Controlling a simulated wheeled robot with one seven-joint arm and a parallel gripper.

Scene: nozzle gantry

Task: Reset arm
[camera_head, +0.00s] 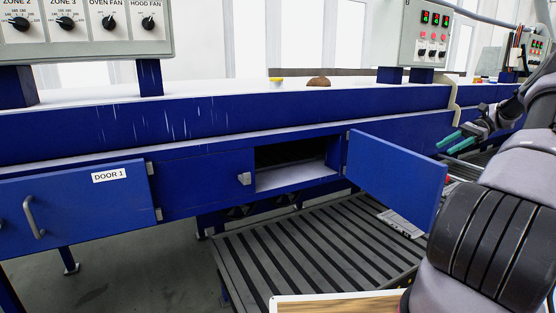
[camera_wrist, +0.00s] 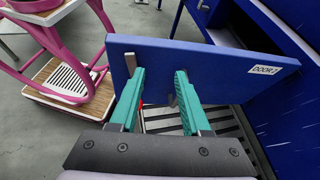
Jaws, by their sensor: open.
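My gripper (camera_head: 446,147) is at the right in the head view, with its teal fingers spread and nothing between them. In the wrist view the open gripper (camera_wrist: 160,76) faces an open blue door (camera_wrist: 225,62) with a white label. Grey handle parts show near the fingertips; whether the fingers touch the handle, I cannot tell. In the head view this open door (camera_head: 395,180) swings out to the right of a dark compartment (camera_head: 290,165) in the blue oven body. The compartment looks empty inside, though its depths are dark.
A shut door labelled DOOR 1 (camera_head: 75,205) is at the left. A grey slatted platform (camera_head: 310,245) lies below the open door. Control panels (camera_head: 85,25) stand above. A pink-framed stand (camera_wrist: 75,50) with wooden shelves is at the left in the wrist view.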

